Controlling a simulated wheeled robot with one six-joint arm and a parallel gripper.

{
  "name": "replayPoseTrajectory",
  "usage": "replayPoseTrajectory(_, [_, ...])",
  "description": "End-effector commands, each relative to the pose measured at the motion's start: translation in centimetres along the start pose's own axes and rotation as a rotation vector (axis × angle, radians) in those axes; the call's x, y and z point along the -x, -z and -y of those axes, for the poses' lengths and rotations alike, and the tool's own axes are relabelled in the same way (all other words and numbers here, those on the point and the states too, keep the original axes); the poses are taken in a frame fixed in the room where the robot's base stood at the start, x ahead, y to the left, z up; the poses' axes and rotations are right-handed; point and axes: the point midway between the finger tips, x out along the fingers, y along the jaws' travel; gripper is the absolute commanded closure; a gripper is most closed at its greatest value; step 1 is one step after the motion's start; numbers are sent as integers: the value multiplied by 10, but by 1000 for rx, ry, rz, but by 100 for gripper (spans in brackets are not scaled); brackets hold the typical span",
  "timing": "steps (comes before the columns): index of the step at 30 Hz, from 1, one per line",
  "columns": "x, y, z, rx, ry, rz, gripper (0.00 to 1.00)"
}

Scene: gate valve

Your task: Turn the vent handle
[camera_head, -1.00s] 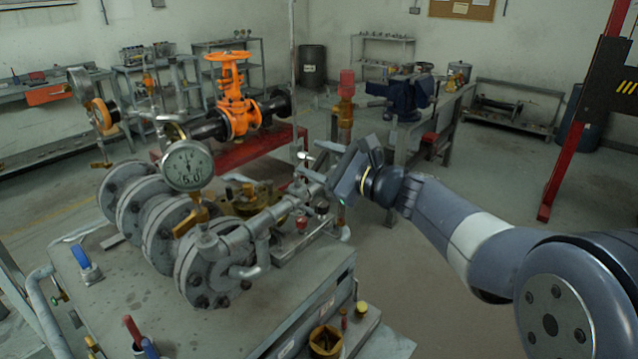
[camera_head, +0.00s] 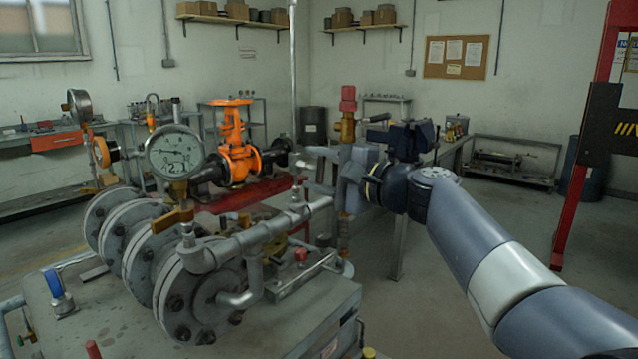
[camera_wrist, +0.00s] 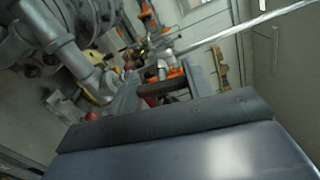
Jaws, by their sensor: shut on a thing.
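The grey vent pipe (camera_head: 264,234) runs from the front flange (camera_head: 202,300) toward the right, with a small pale fitting (camera_head: 300,182) near its far end. My gripper (camera_head: 322,172) is at that end of the pipe, coming from the right. Its fingers point left and are shut on the vent handle, which they mostly hide. In the wrist view the pipe (camera_wrist: 68,58) comes in from the upper left, and my gripper (camera_wrist: 150,92) is close to its end. How far the handle is turned cannot be told.
A pressure gauge (camera_head: 175,152) stands above the row of flanges at the left. An orange gate valve (camera_head: 238,150) is behind. A red-topped brass valve (camera_head: 347,105) stands close behind my gripper. A red post (camera_head: 580,150) is at the right.

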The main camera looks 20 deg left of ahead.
Motion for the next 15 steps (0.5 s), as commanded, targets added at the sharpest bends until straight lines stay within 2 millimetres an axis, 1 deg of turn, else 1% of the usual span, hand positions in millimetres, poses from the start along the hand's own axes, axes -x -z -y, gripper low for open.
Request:
replayPoseTrajectory(1, [0, 0, -3, 18, -1, 1, 76])
replayPoseTrajectory(6, [0, 0, -2, 53, -1, 2, 76])
replayPoseTrajectory(15, [0, 0, -1, 67, -3, 2, 76])
